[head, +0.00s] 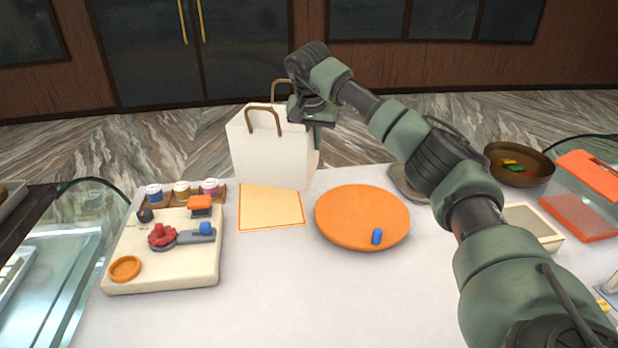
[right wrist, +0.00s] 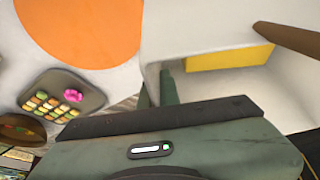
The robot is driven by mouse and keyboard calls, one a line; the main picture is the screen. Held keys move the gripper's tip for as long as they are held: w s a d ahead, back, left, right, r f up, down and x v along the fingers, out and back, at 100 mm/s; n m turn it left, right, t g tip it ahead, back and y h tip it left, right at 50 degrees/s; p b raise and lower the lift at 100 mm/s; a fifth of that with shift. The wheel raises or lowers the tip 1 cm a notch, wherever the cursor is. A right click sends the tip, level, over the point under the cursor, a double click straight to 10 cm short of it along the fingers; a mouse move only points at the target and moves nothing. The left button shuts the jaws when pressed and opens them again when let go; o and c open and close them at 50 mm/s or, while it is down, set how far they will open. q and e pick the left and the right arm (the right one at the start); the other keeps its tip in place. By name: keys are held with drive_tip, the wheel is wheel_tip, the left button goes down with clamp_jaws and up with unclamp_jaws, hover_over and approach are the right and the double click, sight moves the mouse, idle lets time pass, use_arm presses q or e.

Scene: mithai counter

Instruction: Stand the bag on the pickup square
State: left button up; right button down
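The white paper bag (head: 266,152) with brown handles stands upright at the back of the counter, its lower front at the far edge of the pickup square (head: 271,207). Whether its base touches the counter is unclear. My right gripper (head: 313,122) is at the bag's upper right side. In the right wrist view its fingers (right wrist: 157,88) are close together with the bag's white side wall between them. My left gripper is out of view.
An orange round board (head: 350,215) with a blue piece lies right of the square. A cream tray (head: 165,270) with small items is on the left, with several jars (head: 182,192) behind it. A brown bowl (head: 520,168) stands far right. The front middle counter is clear.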

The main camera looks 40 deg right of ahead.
wheel_tip(320, 180, down, 11)
drive_tip(key=shift+w+p, duration=0.1)
drive_tip(key=shift+p, duration=1)
drive_tip(key=c, duration=2)
unclamp_jaws()
drive_tip(key=shift+f, duration=0.1)
drive_tip(key=o, duration=0.3)
